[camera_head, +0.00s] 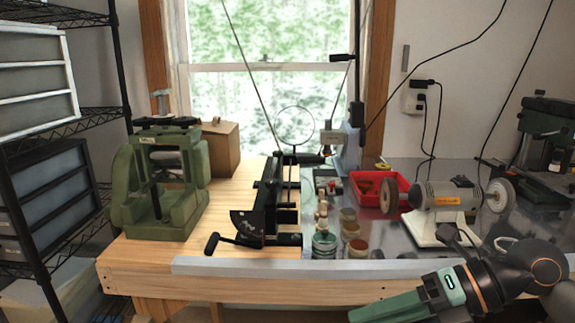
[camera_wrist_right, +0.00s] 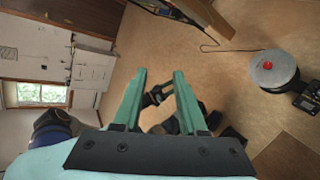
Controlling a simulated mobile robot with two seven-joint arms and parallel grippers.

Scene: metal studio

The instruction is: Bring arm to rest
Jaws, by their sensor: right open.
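My right arm (camera_head: 450,288), green and black, comes in from the lower right in the head view. It is in front of the workbench's near edge, and its green end is cut off by the bottom of the picture. In the right wrist view my right gripper (camera_wrist_right: 160,72) shows two green fingers standing apart. Nothing is between the fingertips except the view of the floor and dark parts beyond. My left arm and left gripper are not in view.
A wooden workbench (camera_head: 140,252) carries a green press (camera_head: 185,215), a bench grinder (camera_head: 440,195), a red tray (camera_head: 362,178) and small jars. Metal shelving (camera_head: 95,112) stands at left. The wrist view shows open floor (camera_wrist_right: 230,90) and a round grey-topped object (camera_wrist_right: 274,70).

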